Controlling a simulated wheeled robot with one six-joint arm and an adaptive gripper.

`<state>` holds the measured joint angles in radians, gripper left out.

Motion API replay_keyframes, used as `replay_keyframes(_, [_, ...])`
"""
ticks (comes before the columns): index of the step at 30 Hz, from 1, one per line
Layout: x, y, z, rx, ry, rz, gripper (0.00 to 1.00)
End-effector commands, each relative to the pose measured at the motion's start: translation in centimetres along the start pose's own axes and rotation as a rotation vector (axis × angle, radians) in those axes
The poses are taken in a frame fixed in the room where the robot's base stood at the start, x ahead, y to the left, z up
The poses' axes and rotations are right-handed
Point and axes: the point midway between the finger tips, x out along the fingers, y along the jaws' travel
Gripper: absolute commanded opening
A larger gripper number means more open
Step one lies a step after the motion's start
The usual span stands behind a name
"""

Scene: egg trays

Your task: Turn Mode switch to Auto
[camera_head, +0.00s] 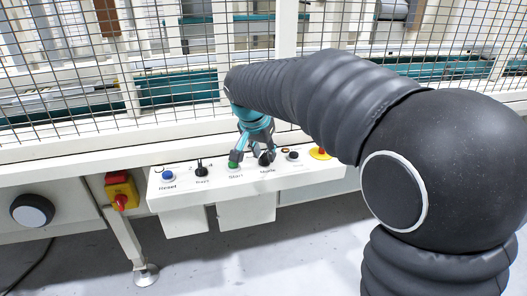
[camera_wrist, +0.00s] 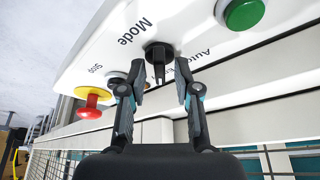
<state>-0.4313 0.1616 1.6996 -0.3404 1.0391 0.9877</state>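The Mode switch (camera_wrist: 159,60) is a black rotary knob on the white control panel (camera_wrist: 190,25), with its pointer handle standing out toward me in the wrist view. The word "Mode" is printed beside it, and part of "Auto" shows on the other side. My gripper (camera_wrist: 160,75) is open, with one finger on each side of the knob and a visible gap to both. In the head view my gripper (camera_head: 251,157) is down at the panel and partly hides the Mode switch (camera_head: 266,158).
The green Start button (camera_wrist: 243,14) and the red-and-yellow stop button (camera_wrist: 91,100) flank the switch. The blue Reset button (camera_head: 168,177) and another black knob (camera_head: 201,170) sit further left. A wire-mesh fence (camera_head: 180,75) rises behind the panel.

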Motion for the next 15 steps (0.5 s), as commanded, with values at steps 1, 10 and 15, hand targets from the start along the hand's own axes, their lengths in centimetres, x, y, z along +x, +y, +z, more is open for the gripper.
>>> replay_keyframes(1, [-0.01,0.0,0.0,0.0,0.0,0.0,0.14])
replay_keyframes(10, [-0.02,0.0,0.01,-0.002,0.0,-0.001,0.0])
replay_keyframes(15, [-0.02,0.01,0.02,-0.026,0.0,-0.012,0.0])
